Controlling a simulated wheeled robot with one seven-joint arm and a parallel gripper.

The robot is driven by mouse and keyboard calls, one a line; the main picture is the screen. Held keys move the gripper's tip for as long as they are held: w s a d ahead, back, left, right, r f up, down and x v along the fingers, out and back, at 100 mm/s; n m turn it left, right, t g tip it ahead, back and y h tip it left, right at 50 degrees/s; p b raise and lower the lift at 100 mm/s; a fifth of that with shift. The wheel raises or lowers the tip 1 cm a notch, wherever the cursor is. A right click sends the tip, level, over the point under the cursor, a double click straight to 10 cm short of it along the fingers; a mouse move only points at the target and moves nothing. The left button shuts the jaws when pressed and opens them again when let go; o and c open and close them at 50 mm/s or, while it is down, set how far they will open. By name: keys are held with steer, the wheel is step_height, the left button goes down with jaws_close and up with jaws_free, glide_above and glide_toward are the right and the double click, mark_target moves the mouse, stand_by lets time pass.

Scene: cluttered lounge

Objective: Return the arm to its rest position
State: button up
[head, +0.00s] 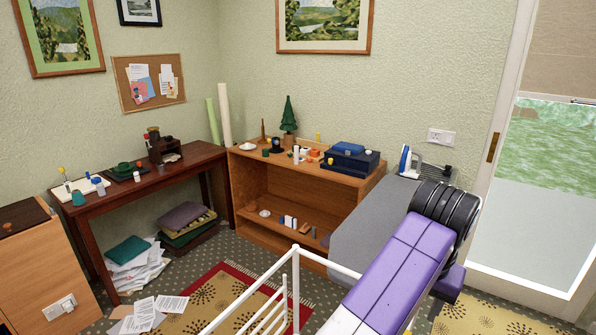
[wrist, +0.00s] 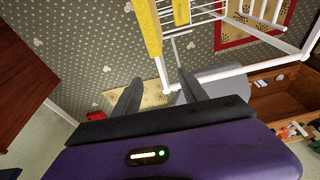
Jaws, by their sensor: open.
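My gripper (wrist: 158,85) shows in the wrist view as two dark fingers spread apart. I see nothing held between them; patterned floor and a piece of yellow mat lie beyond. My purple arm (head: 405,262) with a black ribbed joint reaches across the lower right of the head view. The fingers cannot be made out in the head view. In the wrist view a white rack (wrist: 225,72) stands just beyond the fingertips, with a yellow item (wrist: 147,25) at its upper left. I cannot tell whether the fingers touch the rack.
The white rack also stands at the bottom of the head view (head: 296,285), beside my arm. A grey-topped ironing board (head: 375,225) is behind my arm. A wooden shelf (head: 262,222) and a dark desk (head: 95,212) line the walls. Patterned floor (head: 225,258) lies between.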

steer(key=w+d+r+n+t+h, duration=0.2)
steer(key=w+d+r+t+h, duration=0.15)
steer(key=d+r+t, duration=0.3)
steer(key=w+d+r+n+t+h, duration=0.2)
steer(key=d+r+t+h, duration=0.35)
steer(key=r, duration=0.25)
steer(key=s+a+f+n+t+y, duration=0.35)
steer(key=s+a+f+y, duration=0.2)
steer(key=s, duration=0.35)
steer(key=s+a+f+n+t+y, duration=0.35)
steer(key=s+a+n+y, duration=0.2)
steer(key=s+a, duration=0.2)
steer(key=s+f+m+g, duration=0.1)
steer(key=s+f, duration=0.3)
steer(key=s, duration=0.5)
steer(key=s+a+f+m+g, duration=0.1)
steer(key=s+f+m+g, duration=0.1)
steer(key=s, duration=0.8)
steer(key=s+a+f+m+g, duration=0.1)
steer(key=s+f+m+g, duration=0.1)
steer(key=s+f, duration=0.4)
steer(key=s+g, duration=0.1)
steer(key=s, duration=0.2)
steer(key=shift+s+a+f+g, duration=0.15)
steer(key=shift+a+f+g, duration=0.1)
steer(key=shift+g, duration=0.15)
